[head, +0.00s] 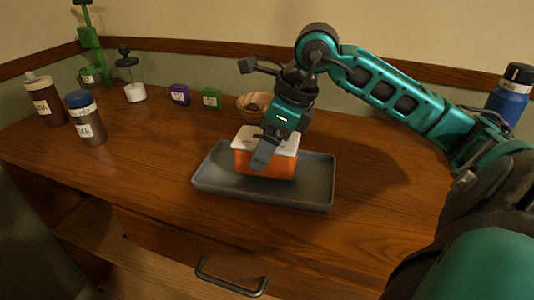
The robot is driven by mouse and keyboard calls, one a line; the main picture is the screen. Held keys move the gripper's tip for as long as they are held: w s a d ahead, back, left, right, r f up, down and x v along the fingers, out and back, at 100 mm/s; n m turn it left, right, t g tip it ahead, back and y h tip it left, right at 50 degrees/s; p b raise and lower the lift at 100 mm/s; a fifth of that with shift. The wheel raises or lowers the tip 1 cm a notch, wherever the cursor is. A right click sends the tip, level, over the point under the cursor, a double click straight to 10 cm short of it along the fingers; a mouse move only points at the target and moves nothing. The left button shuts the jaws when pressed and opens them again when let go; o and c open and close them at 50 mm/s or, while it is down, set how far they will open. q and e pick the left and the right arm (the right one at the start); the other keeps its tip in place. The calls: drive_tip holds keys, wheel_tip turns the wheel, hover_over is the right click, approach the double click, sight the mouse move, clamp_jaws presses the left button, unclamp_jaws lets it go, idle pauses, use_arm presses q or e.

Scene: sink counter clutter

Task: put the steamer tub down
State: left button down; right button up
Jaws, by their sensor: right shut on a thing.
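The steamer tub (262,165) is an orange box with a white lid. It is upright over the grey tray (210,180); I cannot tell whether its base touches the tray floor. My right gripper (263,155) points down at the tub from above and is shut on it. The gripper hides part of the lid and front. My left gripper is not in view.
A wooden bowl (247,104) stands behind the tray. Small purple (180,95) and green (212,99) boxes, a glass jar (134,92) and bottles (87,120) stand at the left. A blue bottle (508,95) stands far right. The counter left of the tray is clear.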

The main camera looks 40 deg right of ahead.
drive_tip(key=shift+f, duration=0.65)
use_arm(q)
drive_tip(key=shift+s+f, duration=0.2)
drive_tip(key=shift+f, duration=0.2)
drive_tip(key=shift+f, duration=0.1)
use_arm(e)
drive_tip(key=shift+f+b, duration=0.25)
drive_tip(key=shift+b, duration=0.05)
drive_tip(key=o, duration=1.2)
drive_tip(key=shift+r, duration=0.1)
drive_tip(key=shift+r+p, duration=0.35)
drive_tip(key=shift+r, duration=0.05)
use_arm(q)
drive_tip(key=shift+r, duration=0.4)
use_arm(e)
drive_tip(key=v, duration=1.1)
drive_tip(key=shift+s+r, duration=0.15)
drive_tip(key=shift+r, duration=0.1)
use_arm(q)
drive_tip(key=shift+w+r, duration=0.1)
